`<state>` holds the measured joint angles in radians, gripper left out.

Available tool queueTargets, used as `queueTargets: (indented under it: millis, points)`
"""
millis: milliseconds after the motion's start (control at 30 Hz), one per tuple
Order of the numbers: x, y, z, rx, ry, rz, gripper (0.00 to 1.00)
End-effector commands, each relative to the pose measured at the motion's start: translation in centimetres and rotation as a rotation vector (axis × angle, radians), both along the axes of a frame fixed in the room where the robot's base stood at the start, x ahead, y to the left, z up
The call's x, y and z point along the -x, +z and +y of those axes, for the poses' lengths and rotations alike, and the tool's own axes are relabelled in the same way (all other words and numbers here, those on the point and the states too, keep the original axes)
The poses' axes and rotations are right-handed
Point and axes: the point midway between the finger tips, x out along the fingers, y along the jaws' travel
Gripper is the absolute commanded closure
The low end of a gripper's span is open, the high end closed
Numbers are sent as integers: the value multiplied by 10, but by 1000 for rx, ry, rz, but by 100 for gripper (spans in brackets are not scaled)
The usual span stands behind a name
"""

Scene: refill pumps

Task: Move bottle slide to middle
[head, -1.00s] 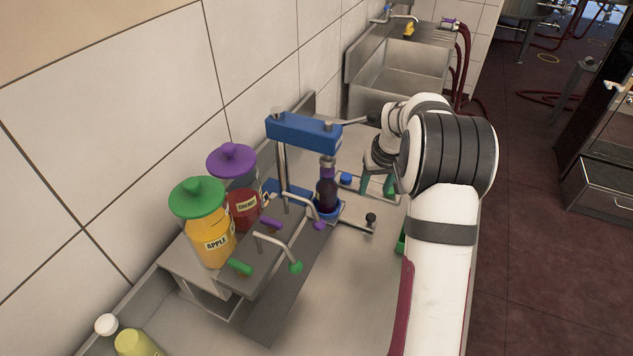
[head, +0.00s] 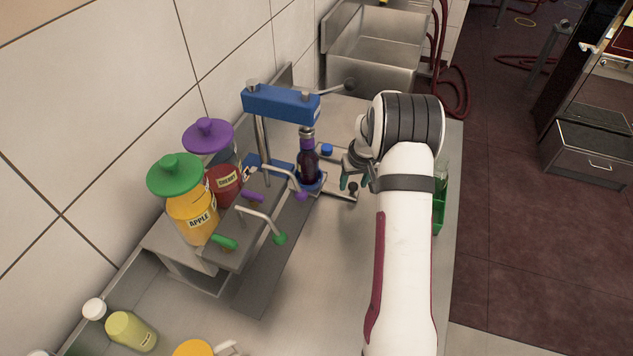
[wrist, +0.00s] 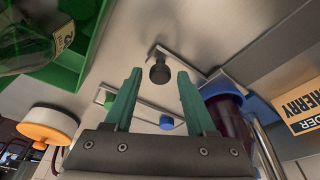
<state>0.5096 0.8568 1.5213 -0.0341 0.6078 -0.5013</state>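A dark bottle with a purple neck (head: 308,165) stands upright on the blue seat of the bottle slide (head: 318,184), under the blue press arm (head: 281,103). The slide's metal rail carries a black knob (wrist: 160,70), which shows between and beyond my fingers in the wrist view. My gripper (wrist: 160,98) is open and empty, its two green fingers apart. In the head view my gripper (head: 352,178) is close beside the knob end of the slide, partly hidden by my arm. I cannot tell whether a finger touches the knob.
Green-lidded apple (head: 192,212) and purple-lidded cherry (head: 224,184) jars with pump taps stand left of the slide. A green crate (head: 440,212) is right of my arm. A white and orange round item (wrist: 48,123) is near my gripper. Bottles lie at the front left.

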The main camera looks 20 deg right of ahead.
Motion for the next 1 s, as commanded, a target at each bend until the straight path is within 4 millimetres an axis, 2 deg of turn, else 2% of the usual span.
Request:
queueTargets:
  millis: [33, 300, 433, 800, 1000]
  points:
    - [0, 0, 0, 0, 0, 0, 53]
    - [0, 0, 0, 0, 0, 0, 100]
    - [3, 0, 3, 0, 1, 0, 100]
    - [33, 1, 33, -1, 1, 0, 100]
    - [42, 1, 43, -1, 0, 0, 100]
